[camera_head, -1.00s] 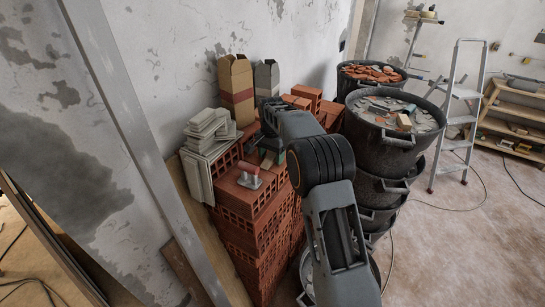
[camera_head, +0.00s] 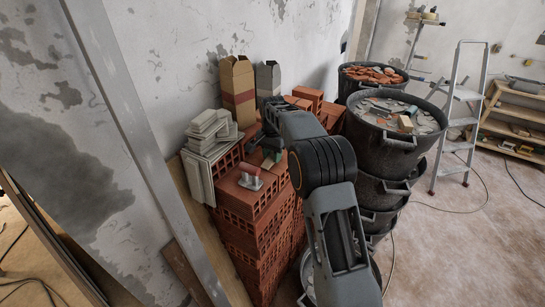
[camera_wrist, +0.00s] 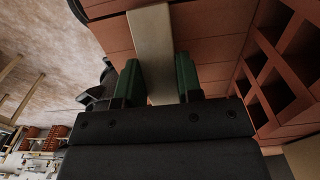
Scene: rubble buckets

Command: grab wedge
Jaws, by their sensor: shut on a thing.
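The wedge (camera_wrist: 152,45) shows in the wrist view as a long, pale beige piece. It lies between the two green fingertips of my gripper (camera_wrist: 160,82), which is shut on it. Red brick surfaces lie behind the wedge; I cannot tell whether it touches them. In the head view my gripper (camera_head: 270,157) is over the top of the brick stack, behind the red-handled trowel. My arm hides much of that area, and the wedge is too small to make out clearly there.
Hollow red bricks (camera_head: 255,235) form the stack. A red-handled trowel (camera_head: 250,177) lies on it, near pale tiles (camera_head: 207,135) and a brown carton (camera_head: 237,88). Black rubble buckets (camera_head: 392,140) stand right of my arm. A stepladder (camera_head: 460,110) stands farther right, with open floor before it.

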